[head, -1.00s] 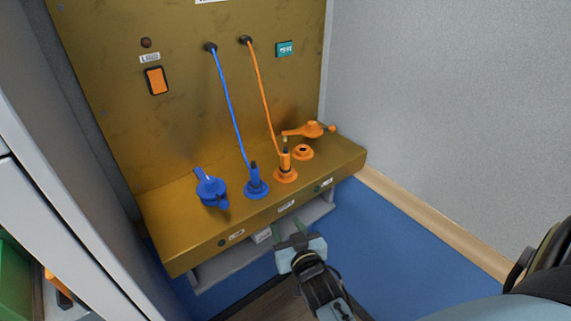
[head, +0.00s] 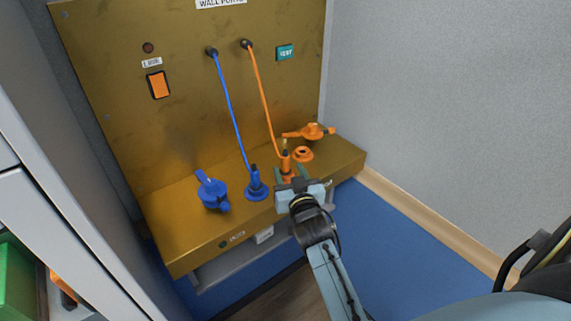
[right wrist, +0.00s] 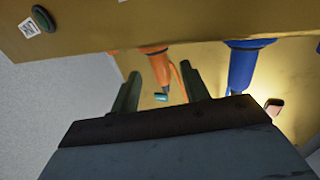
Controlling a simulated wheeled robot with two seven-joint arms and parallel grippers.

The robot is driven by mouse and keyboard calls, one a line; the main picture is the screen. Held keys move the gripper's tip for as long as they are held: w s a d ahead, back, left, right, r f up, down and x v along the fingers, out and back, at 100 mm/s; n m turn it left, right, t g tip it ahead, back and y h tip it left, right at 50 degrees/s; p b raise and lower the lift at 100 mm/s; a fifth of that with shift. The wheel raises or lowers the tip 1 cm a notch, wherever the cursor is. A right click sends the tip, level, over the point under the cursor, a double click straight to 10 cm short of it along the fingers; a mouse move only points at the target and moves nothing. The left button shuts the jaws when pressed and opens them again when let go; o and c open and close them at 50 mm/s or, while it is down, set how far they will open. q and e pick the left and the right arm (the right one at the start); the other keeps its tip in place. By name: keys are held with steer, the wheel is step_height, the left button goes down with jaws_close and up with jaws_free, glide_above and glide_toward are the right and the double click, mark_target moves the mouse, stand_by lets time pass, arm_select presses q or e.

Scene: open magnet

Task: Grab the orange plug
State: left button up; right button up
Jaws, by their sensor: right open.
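The orange plug (head: 286,162) stands upright in an orange round socket on the brass ledge, with an orange cable running up to the back panel. My right gripper (head: 292,176) is open and has its fingers pointing at the plug, partly covering its lower part and socket. In the right wrist view the orange plug (right wrist: 160,66) appears between the two spread fingers (right wrist: 158,88), near their tips. No grip on it shows. My left gripper is not in view.
A blue plug (head: 254,180) with a blue cable stands just left of the orange one. A blue valve-like part (head: 211,191) and an orange one (head: 312,131) lie on the brass ledge (head: 195,237). A grey wall (head: 440,110) is at the right.

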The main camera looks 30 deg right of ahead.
mark_target(287, 165)
steer(key=x, duration=0.4)
steer(key=shift+w+r, duration=0.1)
steer(key=shift+r, duration=0.05)
steer(key=shift+c, duration=0.5)
jaws_close()
